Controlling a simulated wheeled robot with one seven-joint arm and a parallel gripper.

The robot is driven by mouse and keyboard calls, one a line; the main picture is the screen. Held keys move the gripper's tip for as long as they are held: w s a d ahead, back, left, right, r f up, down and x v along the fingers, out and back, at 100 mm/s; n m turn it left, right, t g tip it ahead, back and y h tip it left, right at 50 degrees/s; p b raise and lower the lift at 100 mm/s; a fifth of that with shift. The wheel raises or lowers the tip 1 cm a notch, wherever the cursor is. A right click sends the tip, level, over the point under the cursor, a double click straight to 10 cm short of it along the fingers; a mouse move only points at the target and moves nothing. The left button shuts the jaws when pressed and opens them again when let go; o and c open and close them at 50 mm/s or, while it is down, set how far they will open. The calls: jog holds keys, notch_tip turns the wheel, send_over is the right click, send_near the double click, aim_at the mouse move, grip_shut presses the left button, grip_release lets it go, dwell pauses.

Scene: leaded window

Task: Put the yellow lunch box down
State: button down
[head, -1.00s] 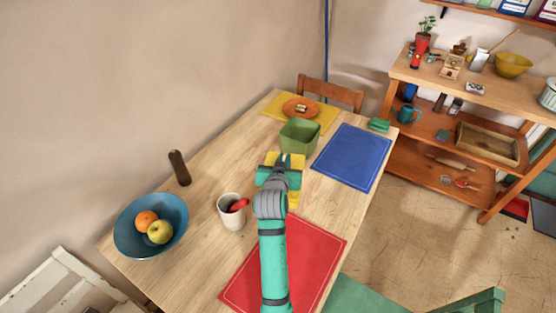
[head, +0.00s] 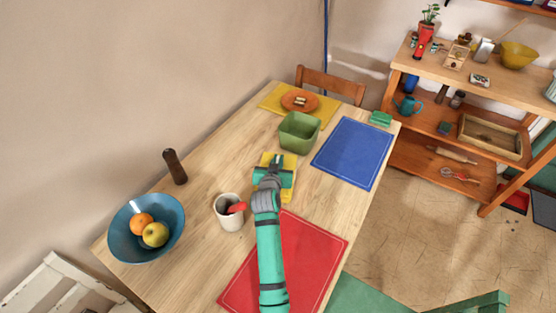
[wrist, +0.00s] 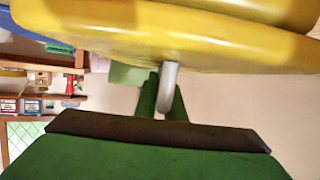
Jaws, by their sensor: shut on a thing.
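The yellow lunch box (head: 288,195) is over the wooden table, between the green bin and the red mat, partly hidden under my gripper. In the wrist view the lunch box (wrist: 190,38) fills the top of the picture, with a pale grey handle (wrist: 168,85) sticking out. My gripper (head: 275,163) is shut on that handle; its green fingers (wrist: 163,98) lie on both sides of it in the wrist view. I cannot tell whether the lunch box touches the table.
A green bin (head: 299,133) stands just beyond the lunch box. A blue mat (head: 351,153) lies right, a red mat (head: 310,260) nearer. A white cup (head: 229,215), blue bowl (head: 125,245) and brown pepper mill (head: 175,167) stand left. Bare wood shows between.

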jog(key=shift+f, duration=0.1)
jog(key=c, duration=1.8)
grip_release()
jog(key=shift+f, duration=0.1)
jog(key=shift+c, duration=0.2)
